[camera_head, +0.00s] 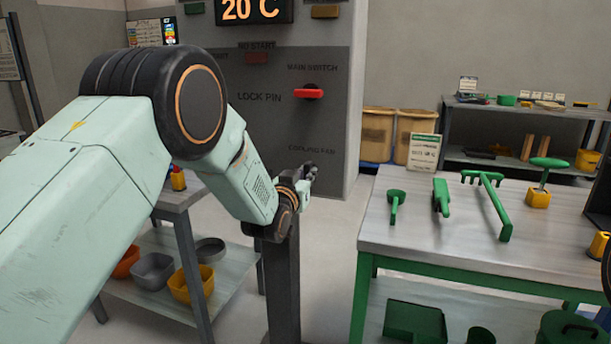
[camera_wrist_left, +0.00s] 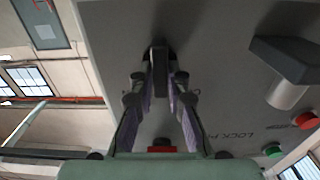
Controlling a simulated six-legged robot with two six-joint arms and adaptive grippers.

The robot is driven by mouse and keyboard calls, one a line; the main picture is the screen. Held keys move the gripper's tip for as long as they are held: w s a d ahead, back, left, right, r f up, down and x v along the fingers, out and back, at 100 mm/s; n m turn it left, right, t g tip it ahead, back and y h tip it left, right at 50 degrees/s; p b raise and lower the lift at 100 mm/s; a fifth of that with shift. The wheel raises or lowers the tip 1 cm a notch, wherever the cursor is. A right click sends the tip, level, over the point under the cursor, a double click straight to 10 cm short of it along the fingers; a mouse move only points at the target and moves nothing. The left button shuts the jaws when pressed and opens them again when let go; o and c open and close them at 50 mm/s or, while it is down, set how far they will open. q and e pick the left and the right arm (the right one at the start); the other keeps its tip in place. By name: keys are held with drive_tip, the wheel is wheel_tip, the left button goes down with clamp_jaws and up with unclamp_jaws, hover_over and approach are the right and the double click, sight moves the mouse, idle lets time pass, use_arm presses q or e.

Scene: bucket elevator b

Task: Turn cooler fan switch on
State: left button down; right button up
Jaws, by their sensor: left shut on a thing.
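The grey control panel (camera_head: 330,115) carries a "COOLING FAN" label, and my left gripper (camera_head: 309,176) is just below that label. The switch there is hidden by the gripper in the head view. In the left wrist view, a dark switch handle (camera_wrist_left: 159,68) stands out from the panel between the two fingertips of my left gripper (camera_wrist_left: 160,92). The fingers are shut on it from both sides. Whether the switch is on or off cannot be told. My right gripper does not show.
A red main switch (camera_head: 308,93) sits above the label. In the left wrist view, a dark block on a pale stem (camera_wrist_left: 287,72) juts from the panel on the right. A workbench with green tools (camera_head: 460,245) stands at right, and a shelf with bowls (camera_head: 155,270) at lower left.

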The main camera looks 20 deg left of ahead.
use_arm(q)
drive_tip(key=shift+m, duration=0.3)
drive_tip(key=shift+d+f+m+p, duration=0.1)
drive_tip(key=shift+f+m, duration=0.05)
drive_tip(key=shift+m, duration=2.7)
drive_tip(key=shift+d+f+m+p, duration=0.1)
drive_tip(key=shift+f+m, duration=0.05)
drive_tip(key=shift+m, duration=2.75)
drive_tip(key=shift+d+f+m+p, duration=0.1)
drive_tip(key=shift+f+m, duration=0.05)
drive_tip(key=shift+m, duration=2.7)
drive_tip(key=c, duration=1.3)
unclamp_jaws()
drive_tip(key=shift+r, duration=0.1)
